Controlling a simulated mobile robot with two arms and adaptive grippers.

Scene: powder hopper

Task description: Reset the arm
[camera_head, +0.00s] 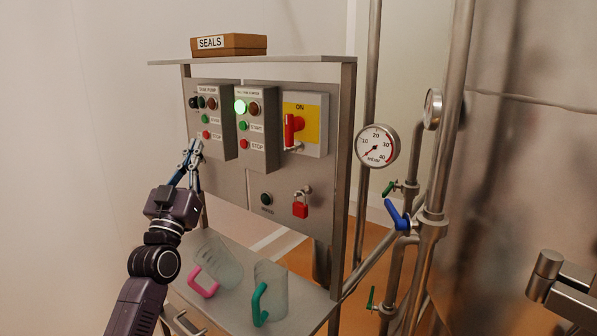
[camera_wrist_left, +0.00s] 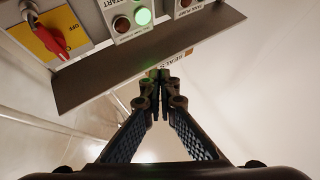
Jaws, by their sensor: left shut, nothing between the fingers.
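My left gripper (camera_head: 192,150) is in front of the left side of the control panel (camera_head: 225,176), close to the lower end of the left button box (camera_head: 209,120). Its fingers are shut and empty. In the left wrist view the fingertips (camera_wrist_left: 158,78) meet, with the panel's top shelf (camera_wrist_left: 150,50) behind them. That view shows the panel upside down. I cannot tell whether the fingertips touch the panel. My right gripper does not show.
The SEALS box (camera_head: 229,45) is on top. A red switch (camera_head: 292,130), padlock (camera_head: 300,207), gauge (camera_head: 377,145) and pipes are to the right.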

